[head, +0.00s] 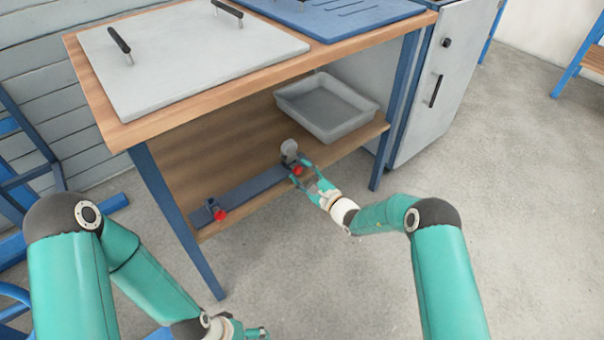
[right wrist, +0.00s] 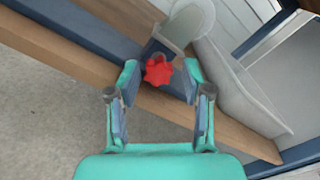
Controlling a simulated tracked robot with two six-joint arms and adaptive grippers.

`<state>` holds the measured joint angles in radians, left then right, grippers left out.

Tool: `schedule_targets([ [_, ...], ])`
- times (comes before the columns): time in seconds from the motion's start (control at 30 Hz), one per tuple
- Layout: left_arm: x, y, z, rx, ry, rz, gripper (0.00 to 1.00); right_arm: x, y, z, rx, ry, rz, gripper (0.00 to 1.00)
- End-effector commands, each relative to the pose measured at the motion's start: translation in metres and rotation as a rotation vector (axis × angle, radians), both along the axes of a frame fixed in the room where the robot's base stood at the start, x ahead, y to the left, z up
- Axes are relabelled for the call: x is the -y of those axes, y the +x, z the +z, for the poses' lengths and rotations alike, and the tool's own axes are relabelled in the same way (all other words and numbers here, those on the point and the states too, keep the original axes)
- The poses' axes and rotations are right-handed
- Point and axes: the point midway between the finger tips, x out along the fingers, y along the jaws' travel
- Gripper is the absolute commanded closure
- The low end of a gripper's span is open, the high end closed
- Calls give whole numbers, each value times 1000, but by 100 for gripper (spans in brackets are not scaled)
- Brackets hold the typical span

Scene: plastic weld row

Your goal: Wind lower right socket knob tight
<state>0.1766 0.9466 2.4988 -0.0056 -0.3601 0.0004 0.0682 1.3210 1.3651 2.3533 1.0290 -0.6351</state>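The lower right socket knob (head: 297,170) is red and sits on the front of a dark socket block at the right end of a blue rail (head: 250,193) on the lower shelf. In the right wrist view the knob (right wrist: 158,71) is star-shaped. A pale grey round-ended piece (head: 289,147) stands in that socket. My right gripper (head: 300,173) is open, its fingers on either side of the knob; whether they touch it I cannot tell. My left gripper (head: 262,333) is low at the picture's bottom edge, its fingers too small to read.
A second red knob (head: 220,214) is on a socket at the rail's left end. A grey tray (head: 328,110) stands on the shelf behind the right socket. The wooden tabletop (head: 190,98) overhangs the shelf, and blue legs (head: 176,215) flank it. The floor in front is clear.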

Motion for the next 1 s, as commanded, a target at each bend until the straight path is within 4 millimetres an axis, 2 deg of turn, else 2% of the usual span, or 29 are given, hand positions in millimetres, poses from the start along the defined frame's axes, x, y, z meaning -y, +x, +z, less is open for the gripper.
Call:
schedule_targets([
  [0.03,0,0,0,0,0,0,4,-2,-2,-5,-10,-2,4,45],
  [0.37,0,0,0,0,0,0,4,-1,-2,-6,-17,2,3,45],
  [0.53,0,0,1,0,0,0,4,-1,-2,-6,-57,57,3,45],
  [0.67,0,0,2,0,0,0,4,-1,-2,-5,-125,152,3,45],
  [1.0,0,0,5,0,0,0,4,-1,-1,-3,-380,511,2,45],
])
